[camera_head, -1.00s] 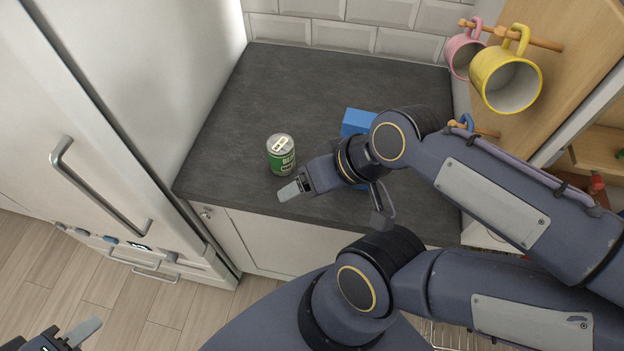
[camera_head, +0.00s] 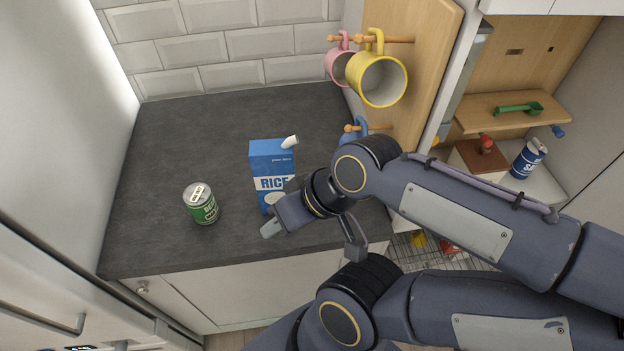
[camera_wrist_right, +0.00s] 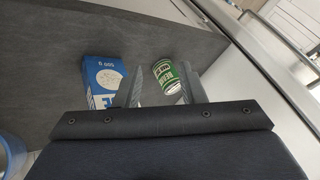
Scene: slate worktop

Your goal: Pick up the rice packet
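The rice packet (camera_head: 271,158) is a blue and white carton labelled RICE, with a white spout on top. It stands upright on the slate worktop, its lower right part hidden behind my right gripper. My right gripper (camera_head: 312,240) is open and empty at the front of the packet, near the worktop's front edge. In the right wrist view, the rice packet (camera_wrist_right: 104,78) lies left of the two spread fingers (camera_wrist_right: 163,84), not between them. My left gripper is out of view.
A green-labelled can (camera_head: 201,204) stands left of the packet; in the right wrist view the can (camera_wrist_right: 166,77) shows between the fingers. A yellow mug (camera_head: 377,80), a pink mug (camera_head: 337,66) and a blue mug (camera_head: 352,136) hang at the right. The worktop (camera_head: 160,150) behind the can is clear.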

